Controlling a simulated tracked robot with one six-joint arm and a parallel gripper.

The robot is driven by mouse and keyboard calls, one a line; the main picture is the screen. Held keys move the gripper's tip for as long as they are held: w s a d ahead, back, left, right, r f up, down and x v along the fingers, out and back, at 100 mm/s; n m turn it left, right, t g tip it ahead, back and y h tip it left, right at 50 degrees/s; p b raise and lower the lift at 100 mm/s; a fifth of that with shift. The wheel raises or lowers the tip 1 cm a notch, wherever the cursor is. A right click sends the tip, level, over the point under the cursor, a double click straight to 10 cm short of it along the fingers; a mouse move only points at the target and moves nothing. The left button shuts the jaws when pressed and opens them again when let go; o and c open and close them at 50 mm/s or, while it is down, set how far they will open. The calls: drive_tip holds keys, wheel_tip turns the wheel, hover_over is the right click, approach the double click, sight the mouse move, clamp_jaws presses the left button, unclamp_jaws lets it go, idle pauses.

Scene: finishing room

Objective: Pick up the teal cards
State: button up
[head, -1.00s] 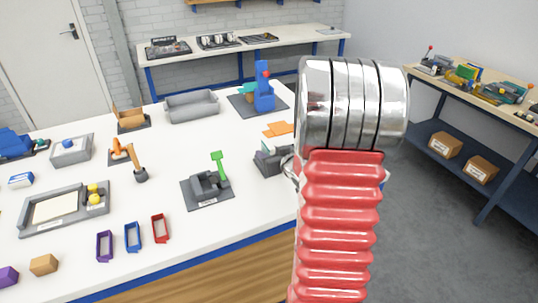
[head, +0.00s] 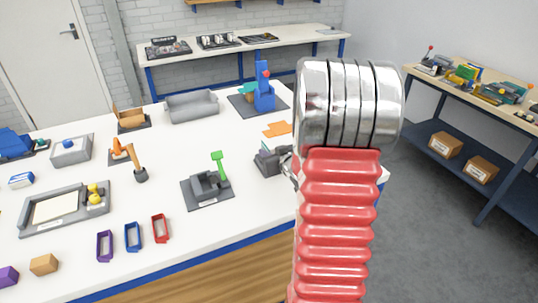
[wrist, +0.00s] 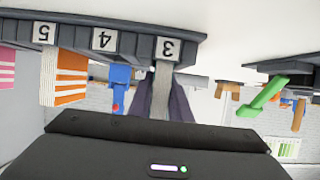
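A dark card rack (head: 270,163) stands at the right of the white table, with a thin pale teal edge (head: 266,147) showing on top. My gripper (head: 288,158) is at the rack's right side, partly behind my red arm. In the wrist view the rack (wrist: 132,41) appears upside down, with slots labelled 5, 4 and 3. A greyish stack (wrist: 162,85) sits edge-on at slot 3, between my gripper's dark fingers (wrist: 163,98). Its face colour is hidden, and I cannot tell whether the fingers touch it. Orange-and-white striped cards (wrist: 65,78) are at slot 5.
A blue machine (head: 264,94) with a teal part (head: 246,89) stands farther back. A dark device with a green lever (head: 218,160) is to the left. Pink-striped cards (wrist: 8,68) show at the wrist view's left edge.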

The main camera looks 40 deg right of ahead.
clamp_jaws()
drive_tip(key=shift+r, duration=0.15)
wheel_tip(320, 180, up, 10)
drive_tip(key=shift+f, duration=0.15)
idle(0.5)
idle(0.4)
